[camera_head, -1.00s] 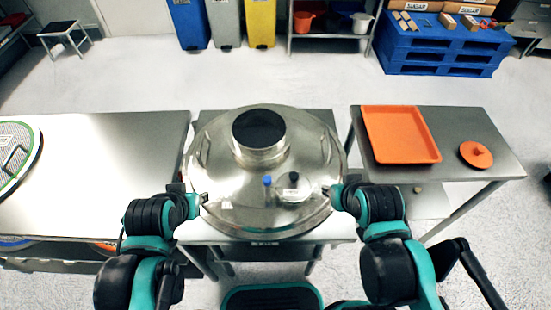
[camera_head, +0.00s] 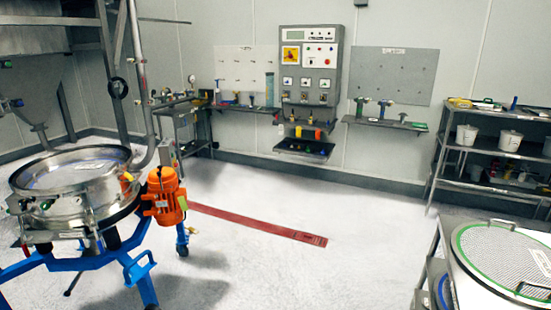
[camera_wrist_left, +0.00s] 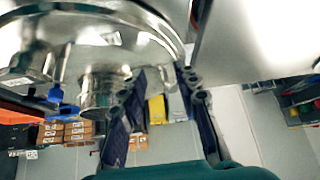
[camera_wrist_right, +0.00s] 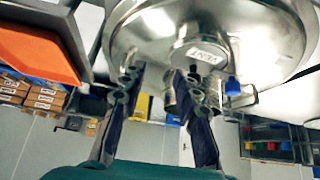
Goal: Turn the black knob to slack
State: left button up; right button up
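A black round wheel or knob (camera_head: 117,87) is on the upright frame left of centre in the head view. Small dark parts on the steel sifter's clamp ring (camera_head: 85,215) are too small to read, so I cannot tell which part is the task's black knob. My grippers are out of the head view. In the left wrist view my left gripper (camera_wrist_left: 157,85) has its fingers apart by a steel lid (camera_wrist_left: 100,40). My right gripper (camera_wrist_right: 160,80) also has its fingers apart at the rim of this lid, which has a blue knob (camera_wrist_right: 232,87). Nothing clearly sits between either pair of fingers.
An orange motor (camera_head: 164,195) and blue legs (camera_head: 75,265) stand at the sifter. A green-rimmed mesh screen (camera_head: 505,255) lies on a table at the right. A control panel (camera_head: 308,65) hangs at the back wall. The floor between has free room and a red strip (camera_head: 255,223).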

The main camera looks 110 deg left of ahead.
aim_at(22, 203)
jog(key=u, duration=4.9)
jog(key=i+j+z, duration=0.1)
jog(key=i+j, duration=0.15)
jog(key=i+j+z, duration=0.1)
jog(key=i+j, duration=0.2)
jog(key=i+j+z, duration=0.15)
jog(key=i+j, duration=0.2)
jog(key=i+j+z, duration=0.1)
jog(key=i+j, duration=0.2)
jog(key=i+j+z, duration=0.1)
jog(key=i+j, duration=0.2)
jog(key=i+j+z, duration=0.1)
jog(key=i+j, duration=0.15)
jog(key=j, duration=0.25)
jog(key=i+j+z, duration=0.1)
jog(key=i+j, duration=0.15)
jog(key=j, duration=0.15)
jog(key=i+j+z, duration=0.1)
jog(key=j, duration=0.35)
jog(key=i, duration=0.1)
